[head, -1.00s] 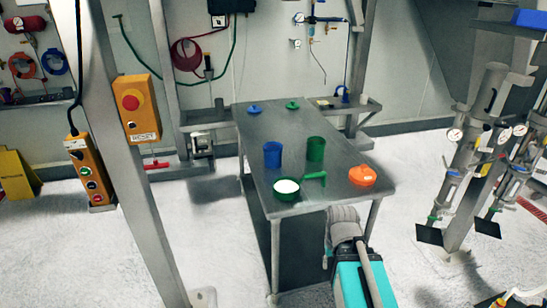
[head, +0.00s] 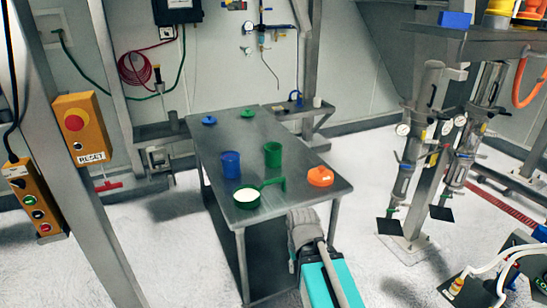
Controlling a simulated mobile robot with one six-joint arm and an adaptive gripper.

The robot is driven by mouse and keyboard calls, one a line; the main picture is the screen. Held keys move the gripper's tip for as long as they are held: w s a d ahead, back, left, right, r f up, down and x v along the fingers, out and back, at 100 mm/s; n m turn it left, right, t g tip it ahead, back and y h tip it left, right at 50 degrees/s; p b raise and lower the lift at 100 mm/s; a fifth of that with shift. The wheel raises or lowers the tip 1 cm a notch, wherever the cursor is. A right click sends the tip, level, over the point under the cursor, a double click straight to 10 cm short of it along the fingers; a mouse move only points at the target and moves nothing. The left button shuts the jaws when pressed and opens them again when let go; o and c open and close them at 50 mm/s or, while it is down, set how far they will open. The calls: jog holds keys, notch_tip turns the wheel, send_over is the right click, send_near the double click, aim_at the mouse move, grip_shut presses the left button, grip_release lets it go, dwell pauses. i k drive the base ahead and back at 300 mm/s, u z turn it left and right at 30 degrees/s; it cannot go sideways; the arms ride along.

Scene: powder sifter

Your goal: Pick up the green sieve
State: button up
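The green sieve (head: 247,197) lies on the near left corner of the metal table (head: 305,200). It is a round, shallow green ring with a pale white inside. A green handle (head: 272,184) extends from it to the right and ends in a short crosspiece. Nothing touches the sieve from above. My gripper is not in view.
A blue cup (head: 231,164) and a green cup (head: 273,153) stand behind the sieve. An orange rounded object (head: 320,176) sits near the right edge. Blue (head: 209,120) and green (head: 248,112) lids lie at the far end.

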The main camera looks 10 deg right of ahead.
aim_at(245, 197)
jog(key=k, duration=1.3)
jog(key=u, duration=0.25)
jog(key=i, duration=1.75)
jog(key=z, duration=0.35)
